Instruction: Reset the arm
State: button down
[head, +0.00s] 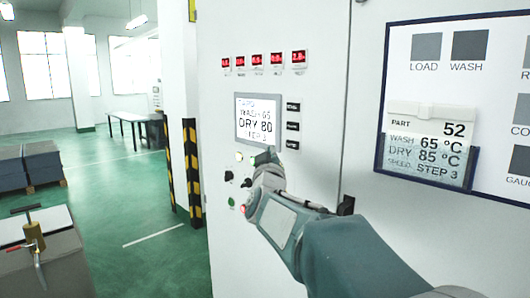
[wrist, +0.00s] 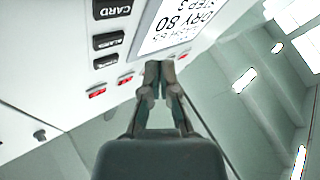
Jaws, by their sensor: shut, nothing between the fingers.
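My arm (head: 320,245) reaches from the lower right toward the white cabinet front. My gripper (head: 265,156) is just below the grey-framed screen (head: 258,118), close to the panel; I cannot tell whether it touches. In the wrist view my gripper (wrist: 160,68) is shut with nothing between its fingertips, and the screen (wrist: 168,25) shows tilted behind it. The screen reads WASH 65, DRY 80, STEP 3. Part of the panel behind the gripper is hidden.
Black buttons (head: 293,126) and red displays (head: 265,60) are on the cabinet. A card (head: 430,140) at right reads PART 52, WASH 65, DRY 85, STEP 3. A yellow-black post (head: 192,165) stands left of the cabinet. Green floor (head: 135,205) is open beyond; a bench (head: 45,265) stands lower left.

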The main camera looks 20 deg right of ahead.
jog(key=s+a+f+n+g+y, duration=0.2)
jog(key=s+a+f+g+y, duration=0.3)
jog(key=s+a+f+y, duration=0.55)
jog(key=s+a+f+m+g, duration=0.1)
jog(key=s+f+g, duration=0.3)
jog(key=s+f, duration=0.4)
jog(key=s+a+f+m+g, duration=0.1)
jog(key=s+a+f+g, duration=0.2)
jog(key=s+f, duration=0.4)
jog(key=s+g, duration=0.1)
jog(key=s, duration=0.6)
jog(key=shift+s+a+f+h, duration=0.3)
jog(key=shift+f+h, duration=0.05)
